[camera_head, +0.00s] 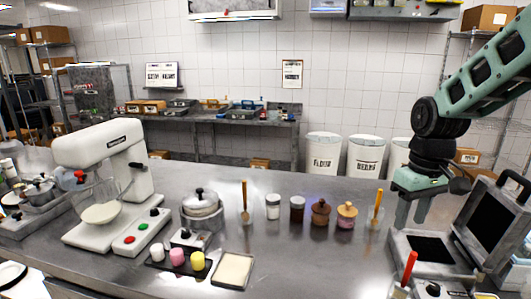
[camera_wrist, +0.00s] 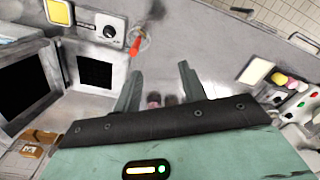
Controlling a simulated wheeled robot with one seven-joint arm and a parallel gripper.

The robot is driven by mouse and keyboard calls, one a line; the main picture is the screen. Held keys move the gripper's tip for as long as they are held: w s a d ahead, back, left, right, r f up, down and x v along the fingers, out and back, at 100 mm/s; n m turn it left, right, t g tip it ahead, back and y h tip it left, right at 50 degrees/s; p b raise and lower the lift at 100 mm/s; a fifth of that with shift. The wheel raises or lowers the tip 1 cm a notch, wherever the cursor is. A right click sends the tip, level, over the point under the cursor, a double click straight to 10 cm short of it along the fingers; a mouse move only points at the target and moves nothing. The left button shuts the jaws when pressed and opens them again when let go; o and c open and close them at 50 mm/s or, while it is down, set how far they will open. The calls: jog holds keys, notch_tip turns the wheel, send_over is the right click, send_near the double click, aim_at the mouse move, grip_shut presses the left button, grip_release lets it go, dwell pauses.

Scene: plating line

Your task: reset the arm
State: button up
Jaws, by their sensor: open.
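My arm reaches in from the right in the head view. My gripper (camera_head: 411,224) points down over the right part of the steel counter (camera_head: 320,265). It sits left of a grey machine with a raised lid (camera_head: 490,225) and close to an orange-handled tool (camera_head: 376,208). In the wrist view my gripper (camera_wrist: 158,78) has its two fingers spread, with nothing held between them. Small brownish round shapes (camera_wrist: 170,100) show behind the gripper body between the fingers, mostly hidden.
Several jars (camera_head: 297,210) stand along the counter's middle. A red-handled tool (camera_head: 408,268) stands in front of my gripper. Left are a white stand mixer (camera_head: 105,150), a lidded pot (camera_head: 201,208) and a shallow tray (camera_head: 232,270). The counter's front middle is clear.

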jog(key=s+a+f+n+b, duration=0.1)
jog(key=s+a+f+n, duration=0.15)
jog(key=s+a, duration=1.05)
jog(key=s+a+f+n+b, duration=0.1)
jog(key=s+a+f+n, duration=0.1)
jog(key=s+a, duration=0.4)
jog(key=s, duration=0.3)
jog(key=shift+s+a+f+n, duration=0.25)
jog(key=shift+s+f+n, duration=0.05)
jog(key=shift+s+n, duration=0.05)
